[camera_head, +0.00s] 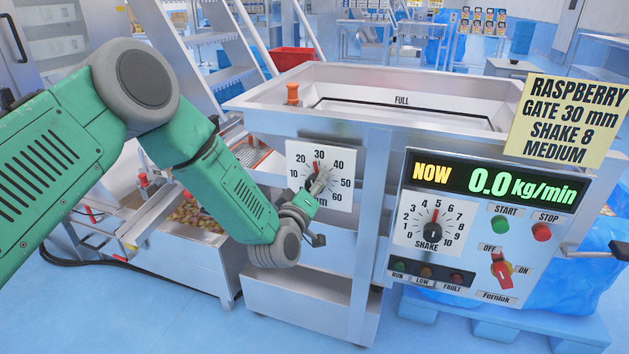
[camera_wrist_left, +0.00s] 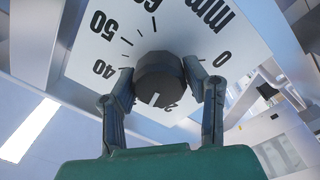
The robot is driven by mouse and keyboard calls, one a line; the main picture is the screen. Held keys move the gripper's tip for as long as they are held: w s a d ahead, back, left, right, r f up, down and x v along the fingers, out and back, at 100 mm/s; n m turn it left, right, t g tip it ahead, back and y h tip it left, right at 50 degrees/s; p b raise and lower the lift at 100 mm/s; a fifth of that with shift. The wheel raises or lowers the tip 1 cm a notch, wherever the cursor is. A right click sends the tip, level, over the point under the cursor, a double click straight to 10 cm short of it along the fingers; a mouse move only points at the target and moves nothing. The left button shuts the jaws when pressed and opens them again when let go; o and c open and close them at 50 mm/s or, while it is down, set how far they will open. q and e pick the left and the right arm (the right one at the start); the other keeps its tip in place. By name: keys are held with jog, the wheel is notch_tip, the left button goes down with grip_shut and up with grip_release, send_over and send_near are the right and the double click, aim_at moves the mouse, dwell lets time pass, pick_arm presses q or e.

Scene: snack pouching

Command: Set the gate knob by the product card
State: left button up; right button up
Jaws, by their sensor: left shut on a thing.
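The white gate dial (camera_head: 341,191) is on the front of the hopper, with a scale up to 60 mm. My left gripper (camera_head: 320,181) is at this dial, shut on the dark round gate knob (camera_wrist_left: 158,78), one finger on each side in the left wrist view (camera_wrist_left: 165,90). The knob's white mark shows near its lower edge there, but nearby numbers are partly hidden. In the head view, a red pointer shows just below the 30. My right gripper is not in view.
The control panel (camera_head: 474,275) right of the dial shows 0.0 kg/min. Its SHAKE knob (camera_head: 432,232) points at about 5. START (camera_head: 500,224), STOP (camera_head: 541,232) and a red OFF/ON switch (camera_head: 501,271) sit beside it. A steel post stands between dial and panel.

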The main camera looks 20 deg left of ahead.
pick_arm(q)
jog(key=shift+s+d+f+m+p, duration=0.1)
jog(key=shift+f+m+p, duration=0.15)
jog(key=shift+m, duration=0.4)
jog(key=shift+s+d+f+m+p, duration=0.1)
jog(key=shift+f+m+p, duration=0.1)
jog(key=shift+m, duration=0.45)
jog(key=shift+a, duration=0.1)
jog(key=o, duration=1.2)
jog(key=shift+c, duration=0.2)
jog(key=shift+w+r, duration=0.1)
jog(key=shift+r, duration=0.1)
jog(key=s, duration=1.2)
jog(key=shift+a+f, duration=0.2)
jog(key=shift+a, duration=0.2)
